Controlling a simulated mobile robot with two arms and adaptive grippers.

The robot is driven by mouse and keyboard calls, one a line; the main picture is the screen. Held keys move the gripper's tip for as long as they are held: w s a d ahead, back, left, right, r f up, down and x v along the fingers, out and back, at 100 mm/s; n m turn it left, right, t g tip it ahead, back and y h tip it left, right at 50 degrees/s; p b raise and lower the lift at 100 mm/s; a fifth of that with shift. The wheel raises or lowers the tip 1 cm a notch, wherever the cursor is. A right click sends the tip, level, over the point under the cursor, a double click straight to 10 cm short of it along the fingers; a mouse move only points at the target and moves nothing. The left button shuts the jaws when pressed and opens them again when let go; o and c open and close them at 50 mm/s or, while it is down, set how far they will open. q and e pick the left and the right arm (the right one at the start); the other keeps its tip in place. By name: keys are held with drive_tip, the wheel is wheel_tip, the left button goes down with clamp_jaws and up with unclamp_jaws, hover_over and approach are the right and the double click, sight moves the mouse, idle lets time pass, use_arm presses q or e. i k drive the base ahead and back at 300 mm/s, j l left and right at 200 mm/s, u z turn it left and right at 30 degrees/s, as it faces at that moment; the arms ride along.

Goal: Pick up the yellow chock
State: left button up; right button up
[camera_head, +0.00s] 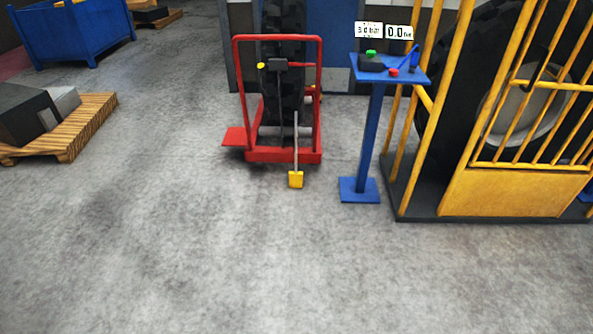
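A small yellow block, which looks like the yellow chock (296,180), sits on the grey floor just in front of the red frame's base. A thin grey rod rises from it, upright or leaning on the red frame; I cannot tell which. Neither of my grippers is in view.
A red wheeled-looking frame (320,100) holding a dark tyre stands behind the block. A blue pedestal (371,140) with small items is to its right, beside a yellow cage (515,195). A pallet (75,140) with dark blocks lies left. The foreground floor is clear.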

sight(295, 177)
drive_tip(key=i+l, duration=0.1)
drive_tip(key=i, duration=0.45)
drive_tip(key=i+l, duration=0.15)
drive_tip(key=i, duration=0.4)
drive_tip(key=i+l, duration=0.1)
drive_tip(key=i, duration=0.45)
